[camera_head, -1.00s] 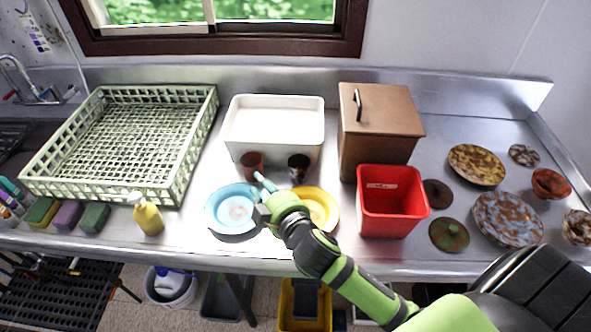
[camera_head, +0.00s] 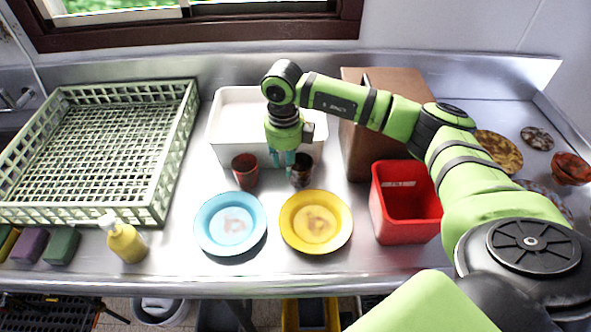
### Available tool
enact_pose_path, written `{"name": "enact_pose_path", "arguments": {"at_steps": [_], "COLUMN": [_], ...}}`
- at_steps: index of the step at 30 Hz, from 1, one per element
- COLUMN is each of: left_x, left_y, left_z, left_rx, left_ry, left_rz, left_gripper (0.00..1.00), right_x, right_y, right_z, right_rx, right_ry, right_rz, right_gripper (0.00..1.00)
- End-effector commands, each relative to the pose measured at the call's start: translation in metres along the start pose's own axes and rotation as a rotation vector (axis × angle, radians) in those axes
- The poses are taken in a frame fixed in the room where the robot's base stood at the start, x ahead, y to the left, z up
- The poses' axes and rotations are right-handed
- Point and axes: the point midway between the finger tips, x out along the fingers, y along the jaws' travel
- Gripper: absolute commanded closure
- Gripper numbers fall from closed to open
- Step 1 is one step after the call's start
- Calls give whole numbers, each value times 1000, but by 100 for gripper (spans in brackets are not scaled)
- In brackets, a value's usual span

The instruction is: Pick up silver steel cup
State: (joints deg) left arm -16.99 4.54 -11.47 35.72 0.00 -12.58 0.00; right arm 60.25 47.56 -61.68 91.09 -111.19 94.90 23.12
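Two small cups stand on the steel counter behind the plates. The right one is a dark, shiny cup (camera_head: 302,171) with brown stains, the closest match to a silver steel cup. The left one is a reddish-brown cup (camera_head: 245,171). My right gripper (camera_head: 282,166) points down between the cups, close against the dark cup's left side. Its teal fingers look apart, with nothing seen between them. I cannot tell whether a finger touches the dark cup. My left gripper is not in view.
A blue plate (camera_head: 230,225) and a yellow plate (camera_head: 316,222) lie in front. A white tub (camera_head: 228,120) is behind, a red bin (camera_head: 407,213) and brown box (camera_head: 357,150) to the right. A green rack (camera_head: 150,200) and yellow bottle (camera_head: 126,243) are left.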

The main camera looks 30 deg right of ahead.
Motion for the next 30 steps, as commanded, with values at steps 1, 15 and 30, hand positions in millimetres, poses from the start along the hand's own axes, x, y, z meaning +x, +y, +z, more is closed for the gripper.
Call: {"name": "enact_pose_path", "arguments": {"at_steps": [1, 15, 30], "left_x": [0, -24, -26], "left_y": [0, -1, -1], "left_z": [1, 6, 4], "left_rx": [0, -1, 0], "left_ry": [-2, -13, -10], "left_rz": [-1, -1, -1], "left_gripper": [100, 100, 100], "right_x": [0, 54, 67], "right_y": [-8, -16, -16], "right_z": [-2, -6, -5], "right_rx": [10, 16, 15], "right_ry": [13, 26, 21], "right_rz": [-28, -46, -45], "right_gripper": [70, 70, 100]}}
